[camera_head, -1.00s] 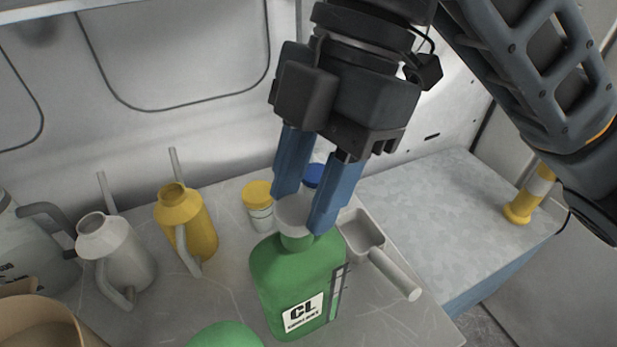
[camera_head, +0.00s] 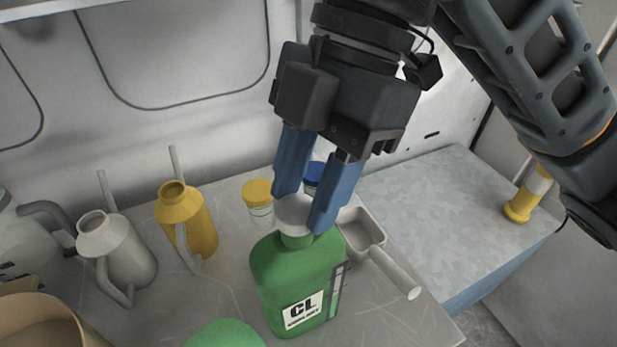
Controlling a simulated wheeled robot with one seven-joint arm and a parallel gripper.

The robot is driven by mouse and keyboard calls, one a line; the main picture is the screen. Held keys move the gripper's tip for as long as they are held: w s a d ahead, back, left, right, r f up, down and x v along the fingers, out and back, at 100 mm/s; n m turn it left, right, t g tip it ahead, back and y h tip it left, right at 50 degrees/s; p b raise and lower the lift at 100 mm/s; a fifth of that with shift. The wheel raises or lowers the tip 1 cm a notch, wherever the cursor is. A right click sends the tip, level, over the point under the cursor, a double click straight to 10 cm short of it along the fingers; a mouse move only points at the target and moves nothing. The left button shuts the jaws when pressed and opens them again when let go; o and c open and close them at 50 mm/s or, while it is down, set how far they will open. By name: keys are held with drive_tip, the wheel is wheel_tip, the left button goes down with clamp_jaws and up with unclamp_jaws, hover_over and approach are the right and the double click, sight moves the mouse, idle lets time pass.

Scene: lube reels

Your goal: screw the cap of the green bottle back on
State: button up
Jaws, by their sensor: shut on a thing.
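The green bottle (camera_head: 297,280) stands upright on the grey worktop, with a white label reading CL on its front. A pale grey-white cap (camera_head: 294,213) sits at the top of the bottle's neck, between the blue fingers of my gripper (camera_head: 306,212). The gripper points down from above and is shut on the cap. The cap looks level and in contact with the neck; whether its thread is engaged cannot be seen. The right finger hides part of the cap's side.
A grey scoop (camera_head: 365,235) lies close to the bottle's right. Behind are a yellow-lidded jar (camera_head: 258,200) and a blue-lidded jar (camera_head: 314,174). A yellow oil can (camera_head: 187,222) and a grey one (camera_head: 117,252) stand left. A green rounded thing (camera_head: 226,335) is in front.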

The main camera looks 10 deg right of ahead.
drive_tip(key=shift+f+b, duration=0.3)
drive_tip(key=shift+f, duration=0.2)
idle(0.5)
drive_tip(key=m, duration=0.1)
drive_tip(key=m+p, duration=0.1)
drive_tip(key=m+t, duration=0.1)
drive_tip(key=shift+s+d+r+m+y, duration=0.15)
drive_tip(key=shift+s+m+y, duration=0.1)
drive_tip(key=shift+m+y, duration=0.15)
drive_tip(key=shift+m+t+p, duration=0.35)
drive_tip(key=shift+m+t, duration=0.05)
drive_tip(key=shift+m, duration=0.3)
drive_tip(key=m, duration=0.1)
drive_tip(key=m+t+p, duration=0.1)
drive_tip(key=m, duration=0.1)
drive_tip(key=shift+s+m, duration=0.3)
drive_tip(key=shift+s, duration=0.05)
drive_tip(key=shift+m+t+p, duration=0.35)
drive_tip(key=shift+m+t, duration=0.15)
drive_tip(key=shift+m, duration=0.3)
